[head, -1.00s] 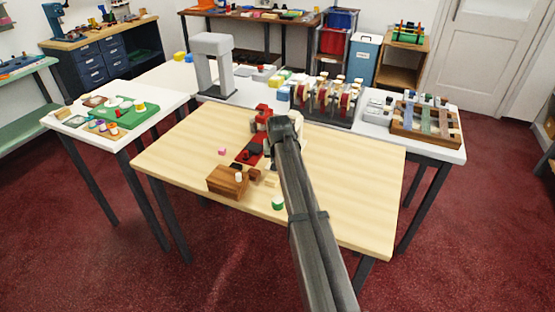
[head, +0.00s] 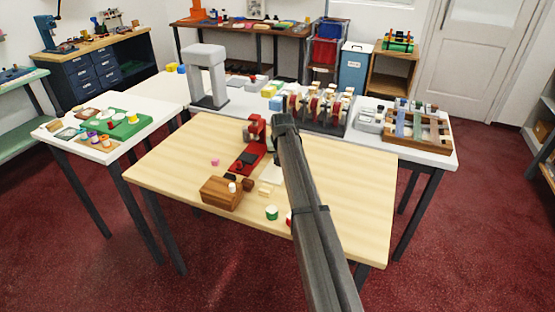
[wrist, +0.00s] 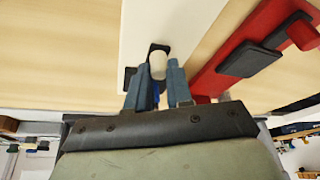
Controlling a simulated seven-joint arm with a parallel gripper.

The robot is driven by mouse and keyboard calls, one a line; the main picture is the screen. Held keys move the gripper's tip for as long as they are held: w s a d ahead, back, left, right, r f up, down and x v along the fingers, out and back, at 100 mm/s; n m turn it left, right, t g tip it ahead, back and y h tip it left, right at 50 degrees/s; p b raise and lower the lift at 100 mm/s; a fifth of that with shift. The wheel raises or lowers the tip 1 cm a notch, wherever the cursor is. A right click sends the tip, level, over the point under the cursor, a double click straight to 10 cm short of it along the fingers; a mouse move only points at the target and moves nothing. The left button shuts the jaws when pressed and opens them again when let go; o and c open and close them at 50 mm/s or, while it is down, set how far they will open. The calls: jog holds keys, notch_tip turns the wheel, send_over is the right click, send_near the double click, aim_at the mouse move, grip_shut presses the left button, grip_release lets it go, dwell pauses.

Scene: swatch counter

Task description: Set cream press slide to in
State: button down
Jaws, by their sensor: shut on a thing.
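The cream press (wrist: 150,22) shows in the wrist view as a long pale board with a dark slot and plate. A pale rounded knob (wrist: 158,64) stands on its slide. My gripper (wrist: 157,76) has its two blue-grey fingers on either side of this knob, shut on it. In the head view my dark arm covers the gripper and most of the cream press. I cannot tell the slide's exact position along its track.
A red press (head: 250,150) lies close beside the cream one; its red knob (wrist: 303,34) shows in the wrist view. The table's left front is clear.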

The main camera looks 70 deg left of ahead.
jog(key=c, duration=1.3)
grip_release()
jog(key=shift+w+a, duration=0.25)
jog(key=shift+o, duration=1.4)
jog(key=shift+s+d, duration=0.1)
jog(key=v, duration=1.4)
jog(key=shift+f, duration=0.1)
